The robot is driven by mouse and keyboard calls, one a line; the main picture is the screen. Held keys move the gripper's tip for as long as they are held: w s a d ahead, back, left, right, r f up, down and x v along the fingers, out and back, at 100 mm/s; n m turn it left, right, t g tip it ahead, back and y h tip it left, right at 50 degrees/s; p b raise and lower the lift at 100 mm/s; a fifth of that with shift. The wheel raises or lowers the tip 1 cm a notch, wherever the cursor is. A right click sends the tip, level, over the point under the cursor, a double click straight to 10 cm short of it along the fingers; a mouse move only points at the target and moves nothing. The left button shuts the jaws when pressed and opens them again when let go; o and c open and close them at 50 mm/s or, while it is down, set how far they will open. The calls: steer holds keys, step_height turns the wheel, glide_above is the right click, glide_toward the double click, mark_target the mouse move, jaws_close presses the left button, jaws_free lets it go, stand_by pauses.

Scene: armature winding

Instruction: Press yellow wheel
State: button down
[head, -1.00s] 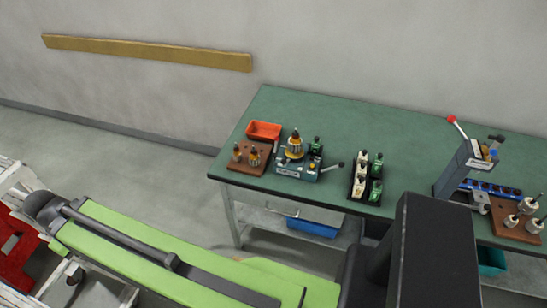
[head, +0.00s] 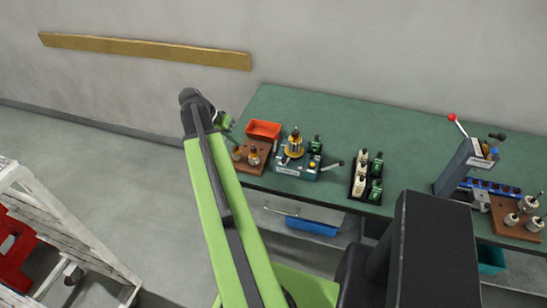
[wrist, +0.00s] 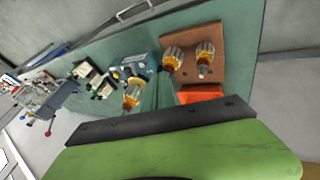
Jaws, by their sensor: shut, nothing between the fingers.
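The yellow wheel (head: 294,151) is on top of a blue-grey winding device (head: 288,168), at the left part of the green table, with a copper-coloured upright piece rising from its middle. In the wrist view a yellow-ringed piece (wrist: 132,96) shows beside the device (wrist: 137,66). A small yellow knob (head: 312,165) and a lever are also on the device. My gripper (head: 227,124) is at the table's left end, left of the brown block and apart from the wheel. It looks shut and empty, though its fingertips are small in the head view.
A brown block (head: 250,158) with copper armatures and an orange bin (head: 263,130) lie between my gripper and the device. A black tray (head: 367,182) of white and green parts stands to the right. A press (head: 463,166) with a red-knobbed lever stands farther right.

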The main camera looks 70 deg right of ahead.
steer(key=s+d+f+m+b, duration=0.1)
steer(key=s+d+f+b, duration=0.1)
steer(key=s+f+b, duration=0.2)
steer(key=s+d+f+b, duration=0.3)
steer(key=s+f+b, duration=0.1)
steer(key=s, duration=0.5)
steer(key=shift+s+d+f+m+g+b, duration=0.15)
steer(key=shift+d+f+m+g+b, duration=0.2)
steer(key=shift+b, duration=0.2)
steer(key=shift+r, duration=0.1)
